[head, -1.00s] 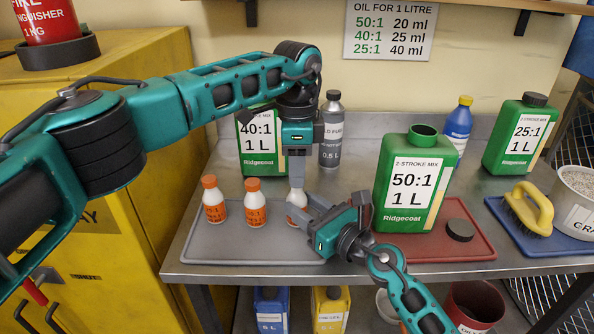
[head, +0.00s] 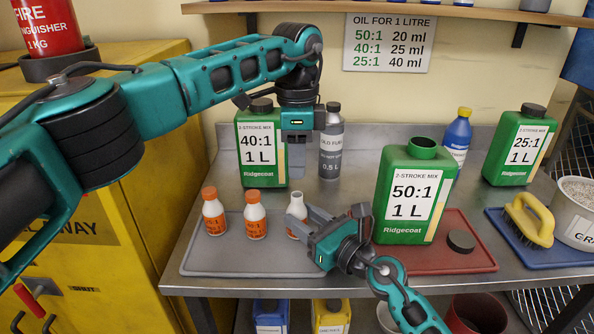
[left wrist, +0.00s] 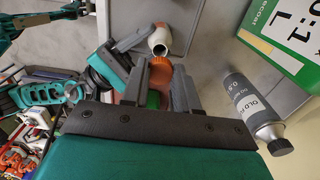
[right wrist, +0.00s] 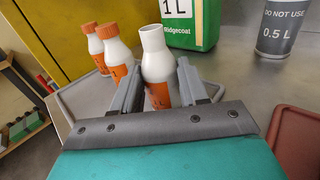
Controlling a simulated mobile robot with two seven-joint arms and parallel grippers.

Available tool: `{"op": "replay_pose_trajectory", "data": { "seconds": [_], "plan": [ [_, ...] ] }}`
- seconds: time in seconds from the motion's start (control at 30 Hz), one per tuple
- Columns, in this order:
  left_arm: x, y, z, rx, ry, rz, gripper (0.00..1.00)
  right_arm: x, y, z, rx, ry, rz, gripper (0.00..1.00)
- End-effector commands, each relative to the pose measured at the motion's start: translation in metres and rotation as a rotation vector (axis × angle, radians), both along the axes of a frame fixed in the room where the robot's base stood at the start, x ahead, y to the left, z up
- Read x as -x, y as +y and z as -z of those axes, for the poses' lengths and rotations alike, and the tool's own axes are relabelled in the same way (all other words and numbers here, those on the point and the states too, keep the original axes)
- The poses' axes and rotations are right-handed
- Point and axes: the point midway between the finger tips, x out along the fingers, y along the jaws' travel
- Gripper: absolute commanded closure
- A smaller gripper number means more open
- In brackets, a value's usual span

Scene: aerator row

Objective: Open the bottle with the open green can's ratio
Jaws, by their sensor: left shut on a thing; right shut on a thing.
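The open green can (head: 405,195) reads 50:1; its black cap (head: 460,240) lies on the red tray. Three small white bottles with orange labels stand on the grey tray. The rightmost bottle (head: 297,214) is upright and uncapped, its open mouth showing in the right wrist view (right wrist: 157,62). My right gripper (head: 305,222) is shut on it. The left bottle (head: 214,212) and middle bottle (head: 255,215) wear orange caps. My left gripper (head: 297,175) is above the open bottle, shut on an orange cap (left wrist: 161,61). I cannot read the small bottles' ratios.
Closed green cans marked 40:1 (head: 258,170) and 25:1 (head: 520,146) stand behind. A grey bottle (head: 331,150) and a blue bottle (head: 457,138) are at the back. A yellow brush (head: 530,220) lies on the blue tray at right. The grey tray's (head: 235,262) front is clear.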

Motion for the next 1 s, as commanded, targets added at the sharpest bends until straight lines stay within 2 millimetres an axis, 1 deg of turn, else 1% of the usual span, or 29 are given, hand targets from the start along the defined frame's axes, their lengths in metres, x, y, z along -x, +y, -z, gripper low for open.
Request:
{"op": "replay_pose_trajectory", "data": {
  "seconds": [0.07,0.23,0.27,0.57,0.87,1.0],
  "plan": [
    [0.0,0.0,-0.005,0.0,0.0,0.001,1.0,0.0,0.0,0.0,0.001,0.001,0.0,1.0],
    [0.0,0.0,-0.005,0.0,0.001,0.001,1.0,0.0,0.0,0.0,0.001,0.001,0.0,1.0],
    [0.0,0.0,-0.005,0.0,0.001,0.001,1.0,0.0,0.0,0.0,0.001,0.001,0.0,0.56],
    [0.0,0.0,-0.005,0.0,0.001,0.001,1.0,0.0,0.0,0.0,0.0,0.0,0.0,0.27],
    [0.0,0.0,-0.005,0.0,0.001,0.001,1.0,0.002,-0.002,0.0,0.001,0.001,0.0,0.27],
    [0.0,0.0,-0.007,0.0,0.001,0.001,1.0,0.014,-0.013,0.0,0.002,0.001,0.001,0.27]
  ]
}}
